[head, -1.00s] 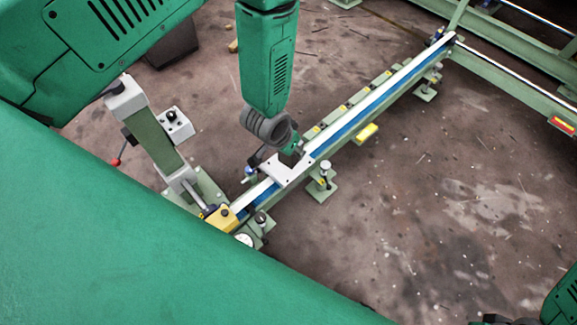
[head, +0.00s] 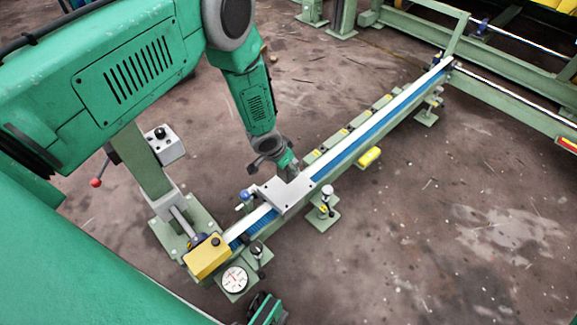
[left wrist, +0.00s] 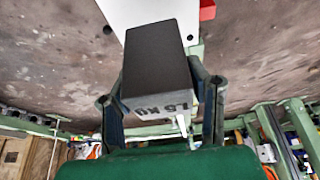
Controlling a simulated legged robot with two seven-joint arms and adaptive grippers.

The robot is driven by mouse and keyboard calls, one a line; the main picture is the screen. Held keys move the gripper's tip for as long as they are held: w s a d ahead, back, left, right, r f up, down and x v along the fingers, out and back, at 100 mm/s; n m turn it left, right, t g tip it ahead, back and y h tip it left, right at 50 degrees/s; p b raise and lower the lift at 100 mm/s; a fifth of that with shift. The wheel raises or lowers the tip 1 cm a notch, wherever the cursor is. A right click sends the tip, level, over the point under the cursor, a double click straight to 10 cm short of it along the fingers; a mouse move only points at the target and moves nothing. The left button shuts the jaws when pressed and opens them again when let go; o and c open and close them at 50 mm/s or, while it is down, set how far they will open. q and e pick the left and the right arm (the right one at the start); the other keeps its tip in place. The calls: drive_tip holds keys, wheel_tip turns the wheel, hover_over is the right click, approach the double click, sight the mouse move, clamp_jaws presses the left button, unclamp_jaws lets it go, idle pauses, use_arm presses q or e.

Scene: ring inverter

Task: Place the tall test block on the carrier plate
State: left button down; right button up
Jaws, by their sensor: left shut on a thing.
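My left gripper (head: 283,160) is just above the pale carrier plate (head: 285,193) in the head view. In the left wrist view its two fingers (left wrist: 160,98) are closed on either side of the dark grey tall test block (left wrist: 157,62), which has lettering on its near end. The far end of the block overlaps the white carrier plate (left wrist: 140,12) in that view. I cannot tell whether block and plate touch. In the head view the block is mostly hidden by the gripper.
The plate sits on a long green rail (head: 375,130) with a blue strip. A yellow block (head: 207,257) and a round dial (head: 234,280) are at its near end. A post with a red-knobbed lever (head: 96,182) stands left. Open floor lies to the right.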

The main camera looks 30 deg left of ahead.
sight(281, 170)
use_arm(q)
wheel_tip(281, 170, down, 6)
drive_tip(key=shift+w+r+b, duration=0.1)
drive_tip(key=shift+w+b, duration=0.05)
drive_tip(key=shift+b, duration=1)
drive_tip(key=shift+r, duration=0.1)
drive_tip(key=c, duration=0.8)
unclamp_jaws()
drive_tip(key=shift+c, duration=0.2)
drive_tip(key=shift+s, duration=0.2)
drive_tip(key=p+v, duration=0.5)
drive_tip(key=v, duration=0.6)
drive_tip(key=shift+s+r, duration=0.2)
drive_tip(key=shift+r, duration=0.15)
drive_tip(key=s+r+n+g, duration=0.1)
drive_tip(key=s, duration=1.4)
drive_tip(key=s+r+n+g+y, duration=0.1)
drive_tip(key=s+r+n+g, duration=0.1)
drive_tip(key=s, duration=1.3)
drive_tip(key=shift+s+d+r+g+y, duration=0.2)
drive_tip(key=shift+d+g+y, duration=0.05)
drive_tip(key=shift+g+y, duration=0.05)
